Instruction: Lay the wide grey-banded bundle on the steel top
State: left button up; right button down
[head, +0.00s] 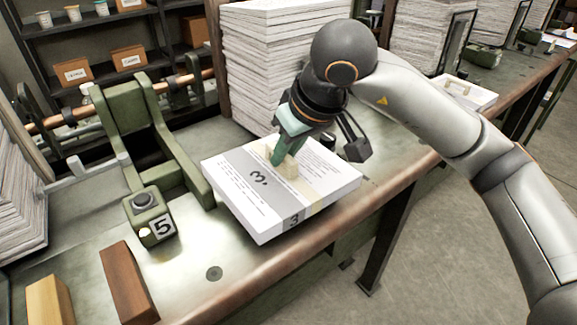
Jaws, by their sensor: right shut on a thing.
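The wide grey-banded bundle (262,190) is a flat white stack of printed sheets with a grey band marked 3. It is at the middle of the head view, over the front part of the steel top (200,250). My right gripper (283,158) comes down from above and is shut on the small cream grip on top of the bundle. The bundle looks about level. I cannot tell whether its underside touches the steel or hangs just above it. My left gripper is not in view.
A green box with a black button and number 5 (150,218) stands left of the bundle, before a green frame (130,110). Brown (127,280) and yellow (48,300) blocks lie front left. Tall paper stacks (265,70) stand behind. Bare steel lies between box and front edge.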

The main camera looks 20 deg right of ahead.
aim_at(288, 169)
jog(key=f, duration=0.3)
jog(key=shift+w+d+f, duration=0.3)
jog(key=shift+w+d, duration=0.05)
jog(key=shift+f, duration=0.2)
jog(key=shift+f, duration=0.15)
jog(key=c, duration=0.8)
grip_release()
jog(key=shift+s+r, duration=0.15)
jog(key=shift+r, duration=0.25)
jog(key=v, duration=1.1)
